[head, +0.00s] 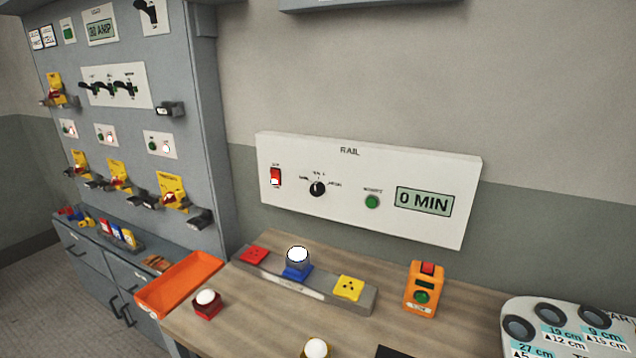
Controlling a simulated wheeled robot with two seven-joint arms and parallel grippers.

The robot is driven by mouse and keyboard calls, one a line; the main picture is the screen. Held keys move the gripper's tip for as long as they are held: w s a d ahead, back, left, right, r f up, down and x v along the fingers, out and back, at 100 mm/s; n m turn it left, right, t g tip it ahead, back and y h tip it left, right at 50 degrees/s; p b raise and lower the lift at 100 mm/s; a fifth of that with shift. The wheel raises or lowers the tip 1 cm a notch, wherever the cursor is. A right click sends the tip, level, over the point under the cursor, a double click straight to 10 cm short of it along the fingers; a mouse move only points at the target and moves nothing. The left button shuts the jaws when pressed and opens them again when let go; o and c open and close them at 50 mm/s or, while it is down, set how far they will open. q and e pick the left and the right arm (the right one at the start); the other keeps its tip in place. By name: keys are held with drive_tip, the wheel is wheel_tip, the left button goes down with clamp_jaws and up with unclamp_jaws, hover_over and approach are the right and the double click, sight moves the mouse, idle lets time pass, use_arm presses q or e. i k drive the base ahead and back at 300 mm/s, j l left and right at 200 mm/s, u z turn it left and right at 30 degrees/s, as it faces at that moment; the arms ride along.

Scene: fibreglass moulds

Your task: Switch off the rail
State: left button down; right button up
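The rail panel (345,220) is a white board marked RAIL on the wall above the wooden bench. At its left is a red rocker switch (275,176) with a white lower part; its small label is too blurred to read. Right of it is a black rotary knob (317,188) with small position labels around it. Nothing covers the panel. Neither of my grippers is in view.
A grey cabinet (185,60) with switches stands left. A white gauge board (560,335) is at right.

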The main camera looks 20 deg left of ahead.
sight(276, 174)
drive_tip(key=k+j+z, duration=0.25)
drive_tip(key=j, duration=0.2)
drive_tip(key=j+z, duration=0.25)
drive_tip(key=j, duration=0.2)
drive_tip(key=k+j+z, duration=0.25)
drive_tip(key=k+j, duration=0.05)
drive_tip(key=j, duration=0.05)
